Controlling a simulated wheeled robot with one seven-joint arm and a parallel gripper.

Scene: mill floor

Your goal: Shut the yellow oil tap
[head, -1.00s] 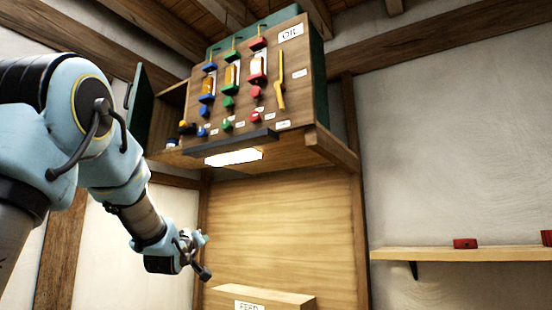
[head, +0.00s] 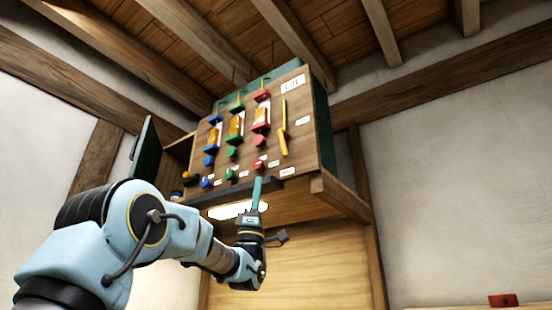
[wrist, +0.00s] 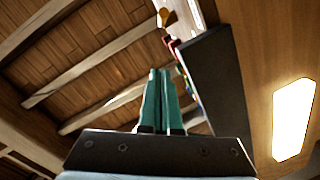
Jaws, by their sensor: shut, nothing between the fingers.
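The wooden oil panel (head: 300,150) hangs high on the wall, with blue, green and red taps in rows. A small yellow knob (head: 189,176) juts out at its lower left end. A long upright yellow handle (head: 283,128) is on its right side. I cannot tell for sure which of these is the yellow oil tap. My gripper (head: 257,181) points up in front of the panel's lower edge, right of the yellow knob and below the handle. In the wrist view its teal fingers (wrist: 160,72) are together and empty. A yellow piece (wrist: 168,17) shows beyond them there.
A dark ledge (head: 245,190) runs along the panel's bottom, close beside my gripper; it also shows in the wrist view (wrist: 215,85). A lit lamp (wrist: 294,119) is under the cabinet. A green door (head: 144,150) stands open at left. A red object (head: 503,300) is at lower right.

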